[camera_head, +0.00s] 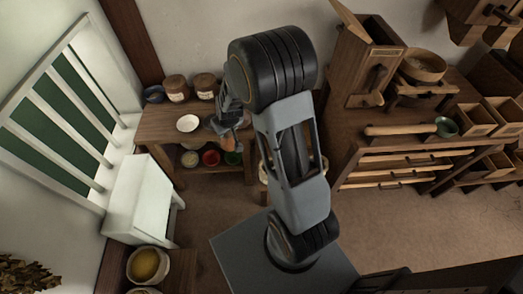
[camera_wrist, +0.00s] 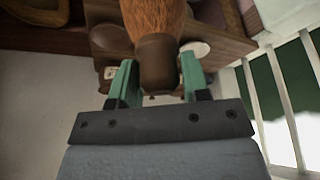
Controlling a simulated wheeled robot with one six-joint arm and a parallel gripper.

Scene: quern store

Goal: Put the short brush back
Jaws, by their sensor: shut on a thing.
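The short brush (camera_wrist: 155,18) is in my gripper (camera_wrist: 158,82) in the wrist view. It has reddish-brown bristles or a tuft at the top and a dark brown collar, which sits between my two green fingertips. My gripper is shut on this collar. In the head view the small orange-brown brush (camera_head: 229,141) hangs under my gripper at the front right edge of the small wooden table (camera_head: 155,130). My arm hides part of that area. The brush's far end is cut off in the wrist view.
On the small table stand two lidded jars (camera_head: 176,88), a white plate (camera_head: 187,123) and a dark bowl (camera_head: 153,94). Coloured bowls (camera_head: 211,157) sit on its lower shelf. A wooden bench (camera_head: 420,150) with a box mill (camera_head: 372,65) stands right. Open floor (camera_head: 400,215) lies in front.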

